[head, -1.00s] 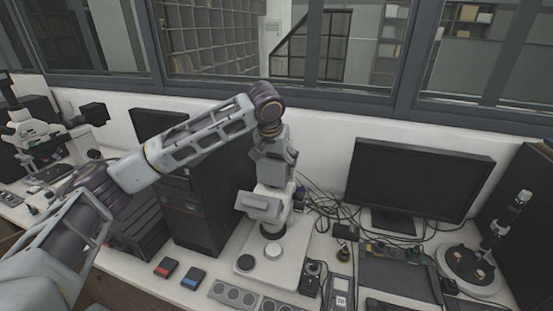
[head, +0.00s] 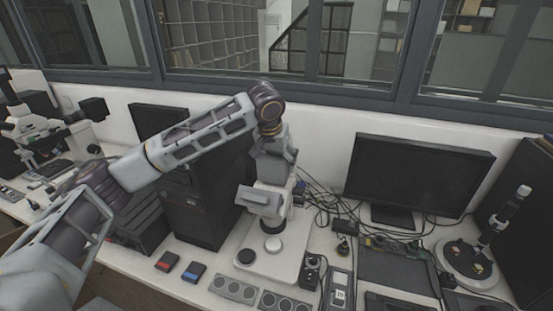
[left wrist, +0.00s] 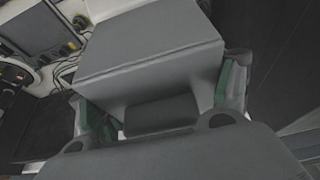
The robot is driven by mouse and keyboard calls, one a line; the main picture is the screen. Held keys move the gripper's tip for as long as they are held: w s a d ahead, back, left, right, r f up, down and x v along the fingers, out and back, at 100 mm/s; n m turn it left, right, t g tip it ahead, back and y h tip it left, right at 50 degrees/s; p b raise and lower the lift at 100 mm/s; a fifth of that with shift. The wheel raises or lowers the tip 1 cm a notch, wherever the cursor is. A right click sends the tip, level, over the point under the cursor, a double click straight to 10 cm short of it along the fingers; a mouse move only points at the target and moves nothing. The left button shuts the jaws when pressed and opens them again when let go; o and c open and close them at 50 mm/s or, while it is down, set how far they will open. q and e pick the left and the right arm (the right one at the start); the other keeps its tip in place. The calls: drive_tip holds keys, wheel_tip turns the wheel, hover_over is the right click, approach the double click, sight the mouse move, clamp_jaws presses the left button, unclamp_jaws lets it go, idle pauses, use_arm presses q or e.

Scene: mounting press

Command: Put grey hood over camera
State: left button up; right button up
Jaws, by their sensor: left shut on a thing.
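My left gripper (head: 270,172) hangs from the arm over the middle of the bench. It is shut on a grey box-shaped hood (left wrist: 150,45). In the left wrist view, my gripper (left wrist: 158,95) has green-padded fingers on both sides of the hood. In the head view, the hood's light grey face (head: 259,197) shows below the gripper, in front of a white upright stand (head: 273,212). I cannot pick out the camera for certain; the hood and gripper hide the stand's upper part. I cannot tell whether the hood touches the stand. My right gripper is not in view.
A black computer tower (head: 190,205) stands close left of the stand. A monitor (head: 420,178) and loose cables (head: 320,200) are at right. Red (head: 168,261) and blue (head: 193,272) blocks and grey dial panels (head: 233,289) lie in front. A microscope (head: 30,128) is at far left.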

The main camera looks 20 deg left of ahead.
use_arm(q)
drive_tip(key=shift+f, duration=0.3)
drive_tip(key=o, duration=1.3)
drive_tip(key=shift+o, duration=0.2)
drive_tip(key=shift+v, duration=6)
